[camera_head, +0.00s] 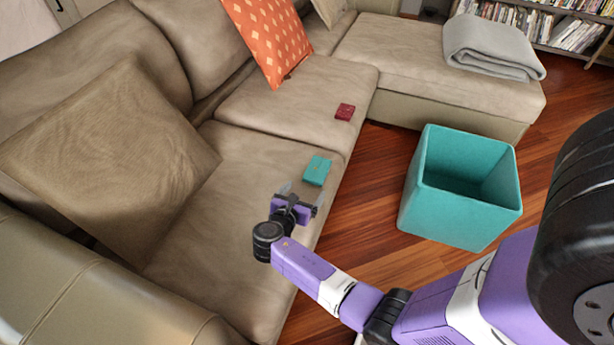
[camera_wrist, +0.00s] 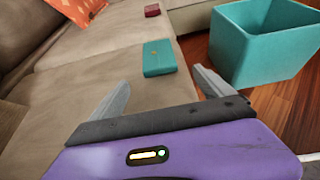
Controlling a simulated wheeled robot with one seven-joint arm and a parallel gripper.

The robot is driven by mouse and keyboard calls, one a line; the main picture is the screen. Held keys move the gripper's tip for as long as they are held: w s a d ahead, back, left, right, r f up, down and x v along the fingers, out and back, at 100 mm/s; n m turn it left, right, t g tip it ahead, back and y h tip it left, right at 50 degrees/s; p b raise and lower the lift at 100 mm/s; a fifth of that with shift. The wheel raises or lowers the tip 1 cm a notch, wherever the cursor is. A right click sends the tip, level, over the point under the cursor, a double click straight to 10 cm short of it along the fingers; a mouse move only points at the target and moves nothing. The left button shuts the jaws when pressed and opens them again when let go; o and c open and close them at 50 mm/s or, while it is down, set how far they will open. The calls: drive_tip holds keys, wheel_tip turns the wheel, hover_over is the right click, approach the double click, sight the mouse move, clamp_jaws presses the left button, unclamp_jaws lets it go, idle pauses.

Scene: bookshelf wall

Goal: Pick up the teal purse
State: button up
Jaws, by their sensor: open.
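The teal purse (camera_head: 317,170) is a small flat block lying on the sofa seat near its front edge. In the wrist view the purse (camera_wrist: 159,58) lies ahead, beyond and between the two fingertips. My gripper (camera_head: 303,190) is open and empty. It is above the seat, just on the near side of the purse and apart from it. Both fingers of my gripper (camera_wrist: 158,82) show in the wrist view, spread wide. Nothing hides the purse.
A dark red purse (camera_head: 345,111) lies farther back on the seat. A teal open bin (camera_head: 459,225) stands on the wood floor to the right. An orange cushion (camera_head: 265,38) and a tan cushion (camera_head: 108,155) lean on the sofa. A grey blanket (camera_head: 492,47) lies on the chaise.

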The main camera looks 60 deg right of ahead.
sight(312, 180)
drive_tip(key=b+x, duration=0.2)
drive_tip(key=x, duration=0.5)
drive_tip(key=shift+f, duration=0.2)
drive_tip(key=c, duration=1.5)
drive_tip(key=shift+c, duration=0.2)
drive_tip(key=shift+r, duration=0.15)
